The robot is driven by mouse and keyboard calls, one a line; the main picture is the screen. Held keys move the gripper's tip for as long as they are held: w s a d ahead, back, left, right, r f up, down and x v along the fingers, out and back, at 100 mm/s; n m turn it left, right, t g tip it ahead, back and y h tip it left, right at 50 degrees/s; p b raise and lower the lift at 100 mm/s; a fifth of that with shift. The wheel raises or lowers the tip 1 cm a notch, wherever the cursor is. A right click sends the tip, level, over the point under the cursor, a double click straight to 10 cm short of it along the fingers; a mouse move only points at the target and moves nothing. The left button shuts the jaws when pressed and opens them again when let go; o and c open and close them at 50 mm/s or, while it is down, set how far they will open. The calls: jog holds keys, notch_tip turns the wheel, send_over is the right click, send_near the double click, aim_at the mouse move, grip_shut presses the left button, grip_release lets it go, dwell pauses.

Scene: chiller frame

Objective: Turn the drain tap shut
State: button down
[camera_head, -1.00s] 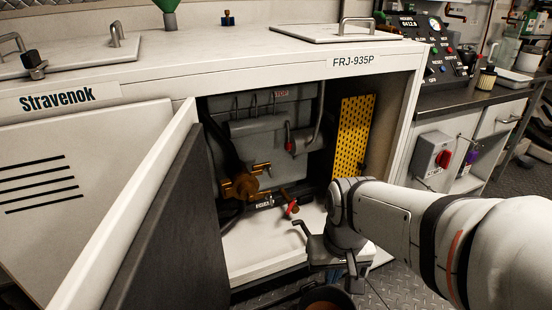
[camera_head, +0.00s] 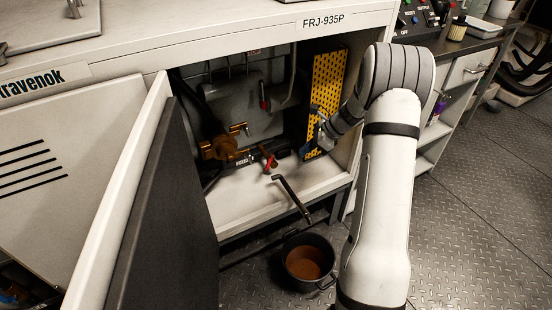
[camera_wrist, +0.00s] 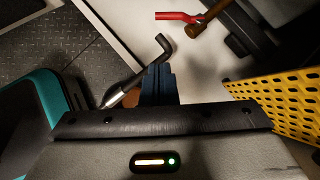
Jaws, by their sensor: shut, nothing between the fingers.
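The drain tap has a red lever (camera_head: 270,163) on a brass-coloured pipe, low inside the open cabinet. In the wrist view the red lever (camera_wrist: 178,16) lies at the top, beside the brass-coloured pipe (camera_wrist: 208,24). A black bent drain pipe (camera_head: 292,197) runs from near the tap over the cabinet's front edge. It also shows in the wrist view (camera_wrist: 135,82), left of my fingers. My gripper (camera_wrist: 160,82) is shut and empty, apart from the lever. In the head view my gripper (camera_head: 320,132) is partly hidden by my arm, near the yellow panel, right of the tap.
A yellow perforated panel (camera_head: 325,85) stands close to my gripper on the right. A brass valve (camera_head: 222,147) sits left of the tap. The open door (camera_head: 160,210) bounds the left side. A pot (camera_head: 310,262) with brown contents stands on the floor below the pipe.

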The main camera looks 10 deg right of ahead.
jog(key=shift+m, duration=0.5)
jog(key=b+x, duration=0.1)
jog(key=x, duration=0.3)
jog(key=w+b+x, duration=0.1)
jog(key=x, duration=0.3)
jog(key=b+x, duration=0.2)
jog(key=x, duration=0.2)
jog(key=shift+w+a, duration=0.2)
jog(key=shift+w, duration=0.1)
jog(key=shift+w+a, duration=0.3)
jog(key=shift+a, duration=0.4)
jog(key=shift+d+m+t, duration=0.15)
jog(key=shift+m+t, duration=0.15)
